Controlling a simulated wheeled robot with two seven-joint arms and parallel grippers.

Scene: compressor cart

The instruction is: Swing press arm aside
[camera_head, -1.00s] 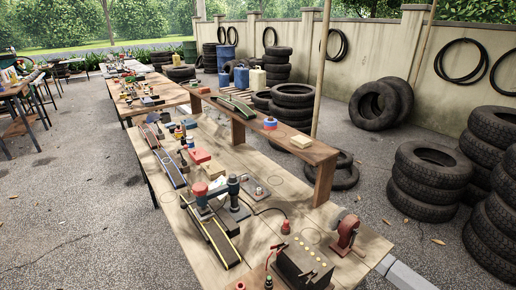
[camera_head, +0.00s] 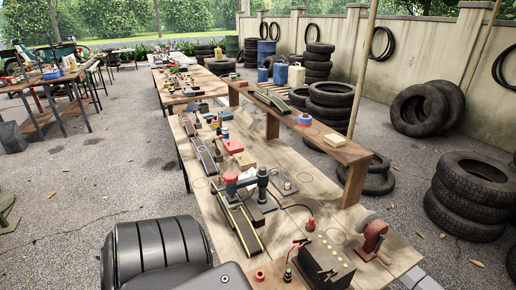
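The press stands on the near part of the long wooden workbench (camera_head: 222,222). Its press arm (camera_head: 246,177) is a short dark teal bar reaching left from an upright post (camera_head: 262,186) to a red cylindrical head (camera_head: 230,182). The head hangs over or beside a dark strip with yellow edges (camera_head: 242,228); I cannot tell exactly which. Neither gripper shows. A large ridged black part of my own body fills the lower left, with no fingers visible, well short of the press.
A black box with yellow dots (camera_head: 322,262) and a red wheel-like tool (camera_head: 373,236) stand at the bench's near right. A raised wooden shelf (camera_head: 335,141) runs along its right side. Tyre stacks (camera_head: 468,195) stand at right. Open pavement lies left of the bench.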

